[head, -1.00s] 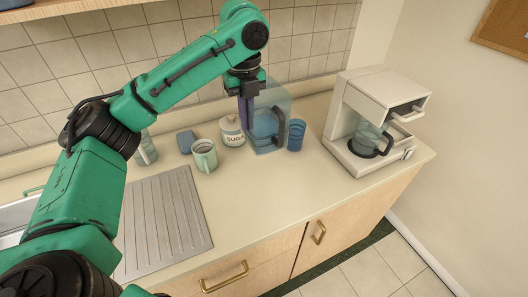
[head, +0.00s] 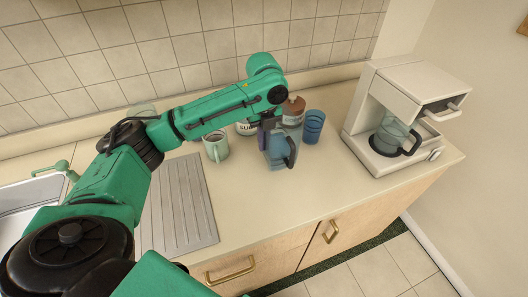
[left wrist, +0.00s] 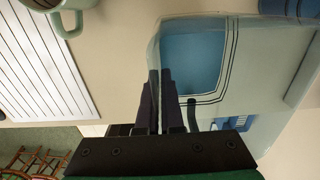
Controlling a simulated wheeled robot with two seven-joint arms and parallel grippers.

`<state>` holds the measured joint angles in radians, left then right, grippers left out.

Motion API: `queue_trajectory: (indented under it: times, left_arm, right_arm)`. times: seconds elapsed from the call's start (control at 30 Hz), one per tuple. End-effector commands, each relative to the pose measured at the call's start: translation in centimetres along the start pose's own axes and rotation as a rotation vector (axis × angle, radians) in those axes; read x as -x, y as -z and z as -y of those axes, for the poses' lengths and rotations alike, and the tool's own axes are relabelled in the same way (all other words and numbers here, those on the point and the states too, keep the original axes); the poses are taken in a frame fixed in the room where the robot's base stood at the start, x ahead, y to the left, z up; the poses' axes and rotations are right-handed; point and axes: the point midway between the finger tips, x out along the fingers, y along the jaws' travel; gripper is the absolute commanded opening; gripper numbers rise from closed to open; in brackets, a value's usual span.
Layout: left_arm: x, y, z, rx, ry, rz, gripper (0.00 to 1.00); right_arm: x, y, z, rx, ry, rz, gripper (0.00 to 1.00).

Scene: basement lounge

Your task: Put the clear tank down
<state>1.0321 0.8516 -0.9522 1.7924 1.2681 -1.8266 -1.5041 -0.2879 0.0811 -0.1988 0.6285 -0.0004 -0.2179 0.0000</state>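The clear tank (head: 280,153), bluish and see-through with a dark handle, is at my left gripper (head: 266,136) over the middle of the counter. In the left wrist view the tank (left wrist: 245,75) fills the upper right. The fingers of my left gripper (left wrist: 160,88) are close together at its near left edge and look shut on it. The arm hides part of the grip in the head view. I cannot tell whether the tank's bottom touches the counter (head: 262,200). My right gripper is out of view.
A green mug (head: 216,148) stands left of the tank. A sugar jar (head: 246,129), a brown-lidded jar (head: 293,108) and a blue cup (head: 313,127) stand behind it. The coffee maker (head: 410,95) with its carafe is right. The counter in front is clear.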

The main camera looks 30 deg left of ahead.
Motion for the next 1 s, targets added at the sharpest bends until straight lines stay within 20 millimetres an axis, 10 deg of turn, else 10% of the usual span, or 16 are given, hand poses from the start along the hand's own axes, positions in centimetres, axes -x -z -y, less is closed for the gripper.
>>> queue_trajectory:
  times: [0.3, 0.67, 0.73, 1.0]
  left_arm:
    - [-4.5, 0.0, 0.0, 0.000, 0.000, 0.002, 0.00]
    - [-5.1, 0.0, 0.0, 0.000, 0.002, 0.001, 0.00]
    - [-5.2, 0.0, 0.0, -0.001, 0.000, 0.000, 0.30]
    - [-5.1, 0.0, 0.0, 0.000, 0.000, 0.001, 0.34]
  right_arm:
    - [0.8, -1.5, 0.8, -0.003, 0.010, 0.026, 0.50]
    - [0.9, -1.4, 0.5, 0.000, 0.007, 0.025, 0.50]
    - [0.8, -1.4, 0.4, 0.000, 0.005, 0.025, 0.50]
    - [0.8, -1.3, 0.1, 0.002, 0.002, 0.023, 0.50]
